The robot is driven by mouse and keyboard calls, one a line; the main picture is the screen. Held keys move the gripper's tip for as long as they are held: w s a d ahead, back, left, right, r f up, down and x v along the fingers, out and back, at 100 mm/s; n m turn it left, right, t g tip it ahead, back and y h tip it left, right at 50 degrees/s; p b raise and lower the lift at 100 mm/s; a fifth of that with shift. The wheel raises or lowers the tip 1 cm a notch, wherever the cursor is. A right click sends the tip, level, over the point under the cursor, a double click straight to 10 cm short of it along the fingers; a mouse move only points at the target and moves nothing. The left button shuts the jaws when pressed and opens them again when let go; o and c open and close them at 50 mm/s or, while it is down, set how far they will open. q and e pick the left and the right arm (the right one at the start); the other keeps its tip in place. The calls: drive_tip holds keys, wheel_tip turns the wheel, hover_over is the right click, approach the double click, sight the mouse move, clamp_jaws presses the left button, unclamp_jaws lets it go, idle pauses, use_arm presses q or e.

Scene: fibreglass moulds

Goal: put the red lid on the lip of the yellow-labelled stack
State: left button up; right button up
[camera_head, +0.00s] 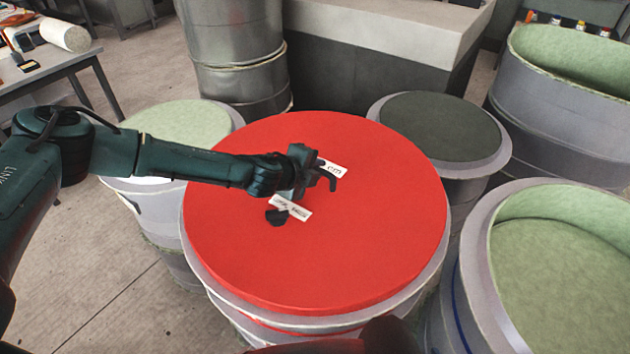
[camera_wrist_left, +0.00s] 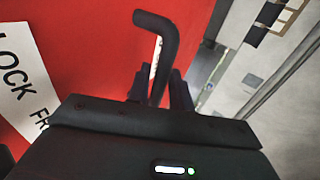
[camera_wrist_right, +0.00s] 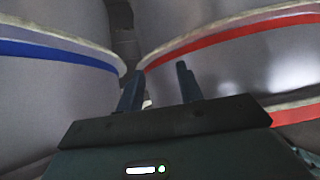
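The large red lid (camera_head: 400,240) lies flat over the grey stack (camera_head: 190,255) in the middle of the head view, covering its top; I cannot tell whether it touches it all round. A red band shows under the rim. My left gripper (camera_head: 308,178) is at the lid's bent black handle (camera_head: 333,183). In the left wrist view the handle (camera_wrist_left: 160,28) passes between the left gripper's fingers (camera_wrist_left: 160,88), which look closed on it. My right gripper (camera_wrist_right: 158,85) is open and empty, low beside blue- and red-banded mould walls. I see no yellow label.
A dark-topped stack (camera_head: 440,128) stands behind right, a pale-green-topped one (camera_head: 180,125) behind left. An open green-lined mould (camera_head: 570,260) stands close at right, another (camera_head: 580,60) behind it. Metal drums (camera_head: 235,50) and a grey block (camera_head: 385,35) are behind. Floor (camera_head: 95,285) is clear at left.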

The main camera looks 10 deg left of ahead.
use_arm(q)
drive_tip(key=shift+w+d+f, duration=0.1)
drive_tip(key=shift+w+f, duration=0.1)
clamp_jaws()
idle(1.2)
drive_tip(key=shift+w+r, duration=0.1)
drive_tip(key=shift+r, duration=0.1)
